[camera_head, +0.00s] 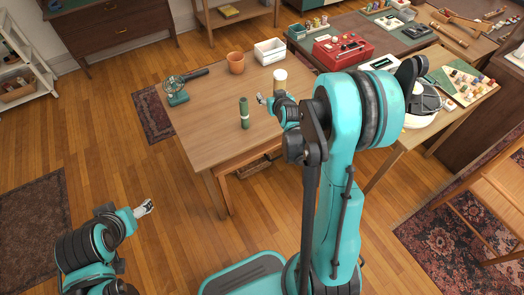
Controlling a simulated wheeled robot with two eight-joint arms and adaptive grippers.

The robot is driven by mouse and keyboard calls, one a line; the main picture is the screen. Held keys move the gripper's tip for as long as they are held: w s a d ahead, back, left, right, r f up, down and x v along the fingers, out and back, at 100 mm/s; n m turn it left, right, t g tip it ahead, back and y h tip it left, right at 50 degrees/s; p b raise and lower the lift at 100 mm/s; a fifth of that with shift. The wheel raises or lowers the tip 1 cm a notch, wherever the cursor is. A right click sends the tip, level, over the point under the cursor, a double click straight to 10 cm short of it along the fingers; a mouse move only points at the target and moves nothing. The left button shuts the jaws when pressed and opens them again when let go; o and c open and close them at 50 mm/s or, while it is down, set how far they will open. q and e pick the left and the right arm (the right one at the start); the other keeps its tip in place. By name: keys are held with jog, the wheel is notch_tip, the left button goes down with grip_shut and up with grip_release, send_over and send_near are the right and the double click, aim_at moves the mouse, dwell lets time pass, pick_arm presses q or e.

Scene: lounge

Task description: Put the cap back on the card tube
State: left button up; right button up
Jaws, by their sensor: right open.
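A dark green tube (244,113) with a paler band stands upright on the wooden table, near its front edge; I take it to be the card tube. My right gripper (261,98) is open just to the right of the tube's upper part, apart from it as far as I can tell. A cream cylinder (280,76) stands behind my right gripper; whether it is the cap I cannot tell. No separate cap is clearly visible. My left gripper (147,207) hangs over the floor, left of the table and far from the tube; its finger opening is too small to judge.
A terracotta pot (236,63), a white bin (269,51) and a teal fan-like device (175,92) stand along the table's back and left. The table's left-middle surface (205,125) is clear. A side table with a red case (342,50) lies beyond my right arm.

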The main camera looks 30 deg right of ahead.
jog(key=s+a+r+n+g+y, duration=0.1)
jog(key=s+a+r+g+y, duration=0.1)
jog(key=s+a+r, duration=0.65)
jog(key=s+a+g, duration=0.1)
jog(key=s+a, duration=0.3)
jog(key=s, duration=0.5)
jog(key=s+a+f+n+g, duration=0.1)
jog(key=s+a, duration=0.3)
jog(key=s, duration=0.5)
jog(key=shift+a+f+n+g+y, duration=0.3)
jog(key=shift+a+g, duration=0.05)
jog(key=shift+g, duration=0.15)
